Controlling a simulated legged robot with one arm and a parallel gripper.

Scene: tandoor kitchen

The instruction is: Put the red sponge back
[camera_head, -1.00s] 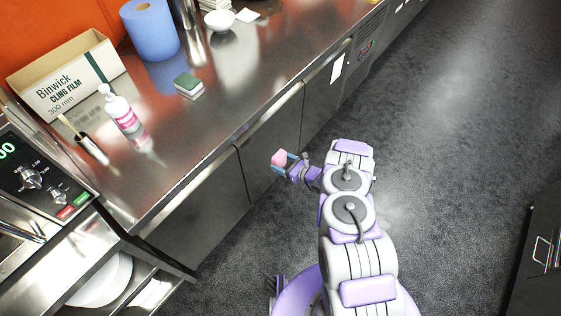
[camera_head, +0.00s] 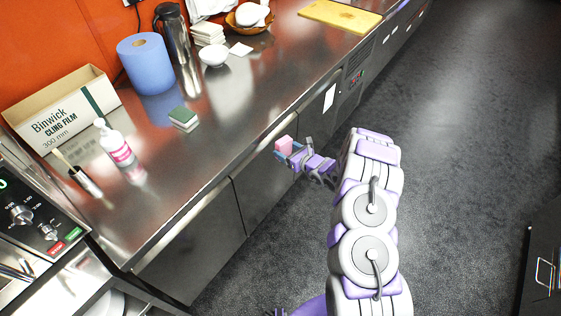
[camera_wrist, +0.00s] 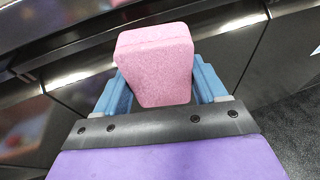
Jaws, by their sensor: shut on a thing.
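My gripper (camera_head: 284,150) is shut on a pinkish-red sponge (camera_head: 284,144), held in front of the steel counter's edge, above the floor. In the wrist view the sponge (camera_wrist: 158,62) stands up between the two blue fingers (camera_wrist: 160,90), and its lower end is hidden by the gripper. A green and white sponge (camera_head: 183,118) lies on the counter (camera_head: 215,135), apart from my gripper.
On the counter stand a cling film box (camera_head: 65,110), a pink-labelled bottle (camera_head: 118,147), a brush holder (camera_head: 85,180), a blue paper roll (camera_head: 147,65), a white bowl (camera_head: 213,54) and a yellow board (camera_head: 340,16). The counter's middle right is clear.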

